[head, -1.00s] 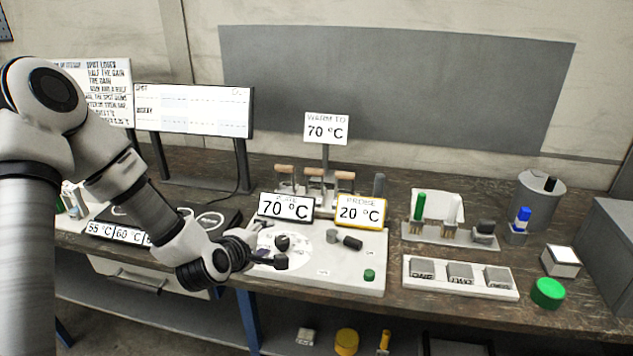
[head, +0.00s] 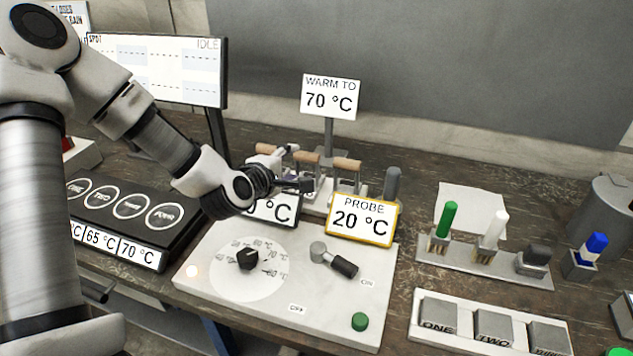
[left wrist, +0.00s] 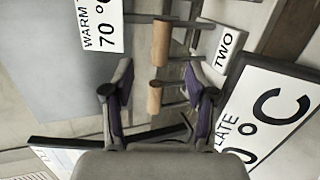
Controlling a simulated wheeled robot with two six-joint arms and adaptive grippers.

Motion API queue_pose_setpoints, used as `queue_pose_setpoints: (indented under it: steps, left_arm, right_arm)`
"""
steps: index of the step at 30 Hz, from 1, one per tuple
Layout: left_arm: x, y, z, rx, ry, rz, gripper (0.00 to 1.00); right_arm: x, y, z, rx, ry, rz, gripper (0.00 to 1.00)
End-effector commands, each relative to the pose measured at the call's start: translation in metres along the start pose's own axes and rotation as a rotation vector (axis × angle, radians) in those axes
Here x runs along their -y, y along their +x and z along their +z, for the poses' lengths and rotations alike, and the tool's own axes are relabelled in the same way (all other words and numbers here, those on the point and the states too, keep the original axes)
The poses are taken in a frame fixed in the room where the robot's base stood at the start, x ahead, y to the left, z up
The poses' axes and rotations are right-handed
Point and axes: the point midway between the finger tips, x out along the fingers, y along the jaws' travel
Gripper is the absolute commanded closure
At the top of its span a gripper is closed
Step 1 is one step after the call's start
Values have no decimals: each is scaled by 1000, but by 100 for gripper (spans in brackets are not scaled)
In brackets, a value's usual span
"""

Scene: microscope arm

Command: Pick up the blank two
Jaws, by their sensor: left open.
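A small rack behind the displays holds several wooden-handled pieces (head: 307,157), one handle at each side of the middle. In the left wrist view two tan handles show, one farther (left wrist: 161,42) and one nearer (left wrist: 155,97); a white tag reading TWO (left wrist: 226,50) is beside them. My left gripper (head: 298,170) is open at the rack, above and behind the plate display. In the left wrist view its fingers (left wrist: 158,78) are spread either side of the nearer handle; I cannot tell if they touch it. A grey block marked TWO (head: 494,328) also sits in the front-right tray. My right gripper is not in view.
The plate display (head: 271,208), partly hidden by my gripper, and the yellow-framed probe display (head: 361,221) stand just before the rack. The WARM TO sign (head: 331,97) rises behind it. A dial panel (head: 215,292) lies in front. A monitor (head: 160,68) stands left.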

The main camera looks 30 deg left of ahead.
Motion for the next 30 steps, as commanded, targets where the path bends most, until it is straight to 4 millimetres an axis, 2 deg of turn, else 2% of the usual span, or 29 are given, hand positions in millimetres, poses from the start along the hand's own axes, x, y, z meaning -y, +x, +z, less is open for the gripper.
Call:
queue_pose_setpoints:
  steps: [1, 3, 11, 18, 25, 30]
  left_arm:
    - [9, 3, -1, 0, 0, 0, 43]
    - [11, 6, -1, 0, 2, 0, 43]
    - [6, 39, 0, -1, 6, -1, 43]
    - [4, 78, 2, 0, 3, -1, 43]
    - [5, 82, 2, 0, 0, 0, 43]
    - [5, 81, 2, 0, 0, 0, 100]
  right_arm:
    - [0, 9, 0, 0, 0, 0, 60]
    - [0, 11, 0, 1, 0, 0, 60]
    - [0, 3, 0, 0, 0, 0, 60]
    - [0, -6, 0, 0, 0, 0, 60]
    - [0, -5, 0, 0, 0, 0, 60]
    - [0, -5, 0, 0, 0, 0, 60]
